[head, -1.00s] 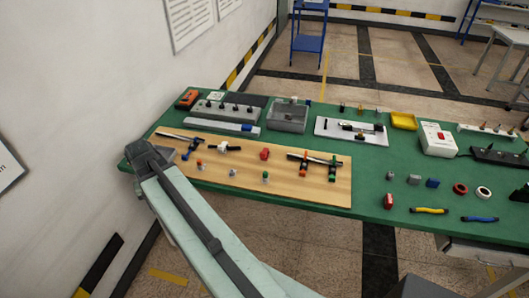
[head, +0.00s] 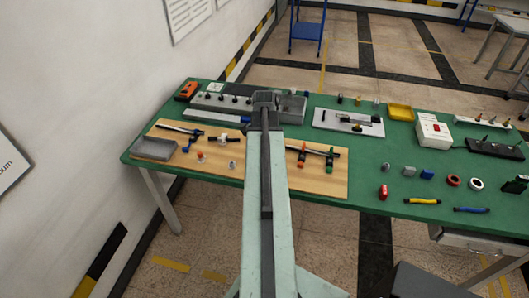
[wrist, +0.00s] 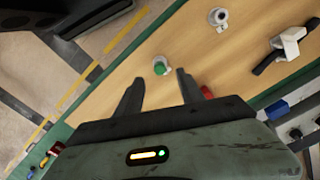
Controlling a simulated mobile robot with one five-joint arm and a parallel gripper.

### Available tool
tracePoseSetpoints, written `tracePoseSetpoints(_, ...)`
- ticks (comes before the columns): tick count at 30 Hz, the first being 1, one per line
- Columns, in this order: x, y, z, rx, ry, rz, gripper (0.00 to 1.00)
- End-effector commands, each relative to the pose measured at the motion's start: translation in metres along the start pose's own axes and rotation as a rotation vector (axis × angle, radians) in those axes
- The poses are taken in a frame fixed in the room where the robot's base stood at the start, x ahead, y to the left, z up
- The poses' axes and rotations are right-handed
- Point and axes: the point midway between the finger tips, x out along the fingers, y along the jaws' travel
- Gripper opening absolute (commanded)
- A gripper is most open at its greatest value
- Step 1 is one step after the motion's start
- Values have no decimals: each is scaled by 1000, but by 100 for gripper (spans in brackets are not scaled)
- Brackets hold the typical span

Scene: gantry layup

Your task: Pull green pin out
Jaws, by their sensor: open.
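A pin with a green top (wrist: 160,69) and a pale collar stands in the wooden board (wrist: 110,95) in the wrist view. My gripper (wrist: 160,76) is open and empty, its two fingers on either side of the line to the pin. The pin shows between and just past the fingertips; I cannot tell the height gap. In the head view my arm hides the pin and the fingers; the board (head: 325,185) shows on both sides of it.
A white-topped pin (wrist: 218,18) and a white clamp (wrist: 290,42) stand beyond. A red part (wrist: 207,92) shows by the right finger. Two bar clamps (head: 315,152) lie on the board's right half. A grey tray (head: 155,149) is at its left end.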

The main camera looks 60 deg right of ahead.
Motion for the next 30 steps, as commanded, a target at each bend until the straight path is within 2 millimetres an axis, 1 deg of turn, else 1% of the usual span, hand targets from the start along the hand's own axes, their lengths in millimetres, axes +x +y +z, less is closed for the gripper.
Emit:
tracePoseSetpoints(1,17,0,0,-1,0,0,45)
tracePoseSetpoints(3,30,0,0,-1,0,0,45)
tracePoseSetpoints(6,48,0,0,-2,0,0,45)
tracePoseSetpoints(9,59,-1,0,-2,0,0,45)
tracePoseSetpoints(12,62,-1,1,-3,0,0,45)
tracePoseSetpoints(18,59,-1,1,-3,0,0,45)
tracePoseSetpoints(19,59,-1,1,-3,0,0,40)
tracePoseSetpoints(20,59,-1,1,-3,0,0,31)
tracePoseSetpoints(21,59,-1,1,-3,0,0,20)
tracePoseSetpoints(23,59,-1,1,-3,0,0,4)
tracePoseSetpoints(24,59,-1,1,-3,0,0,0)
tracePoseSetpoints(26,59,-1,1,-4,0,0,0)
tracePoseSetpoints(27,59,-1,1,-4,0,0,8)
tracePoseSetpoints(28,59,-1,1,-4,0,0,0)
tracePoseSetpoints(30,59,-1,1,-4,0,0,0)
